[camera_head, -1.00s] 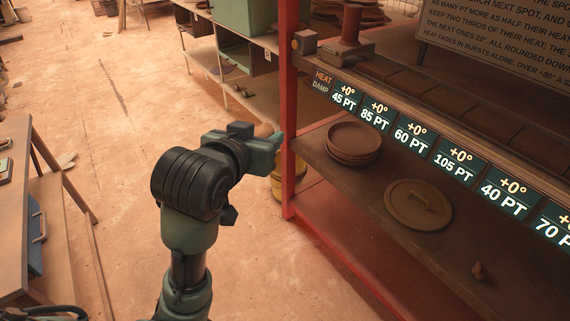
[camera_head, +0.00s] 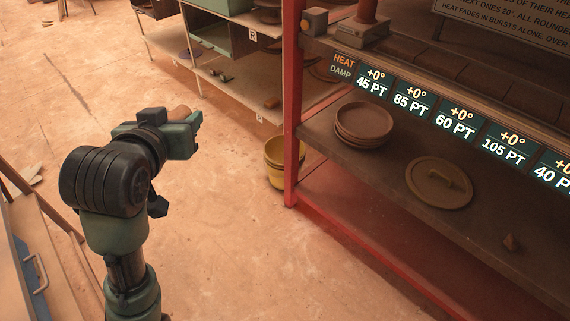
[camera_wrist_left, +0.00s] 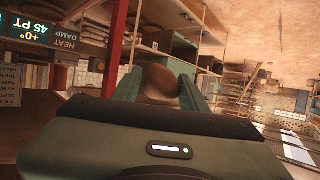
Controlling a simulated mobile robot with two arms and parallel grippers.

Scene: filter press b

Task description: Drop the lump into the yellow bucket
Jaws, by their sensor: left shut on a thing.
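My left gripper (camera_head: 186,125) is in the middle left of the head view, above the floor. It is shut on a brown lump (camera_head: 180,112), mostly hidden behind the gripper. In the left wrist view the rounded lump (camera_wrist_left: 160,82) sits between the two fingers (camera_wrist_left: 160,90). The yellow bucket (camera_head: 275,176) stands on the floor against the red post, to the right of and below the gripper; the post hides part of it. The gripper is apart from the bucket. My right gripper is not in view.
A red-framed rack (camera_head: 292,110) stands right of the bucket, with stacked brown plates (camera_head: 364,122) and a round lid (camera_head: 438,182) on its shelf. Lit number panels (camera_head: 412,98) run along it. A bench with a blue panel (camera_head: 22,265) is at lower left. Open floor lies between.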

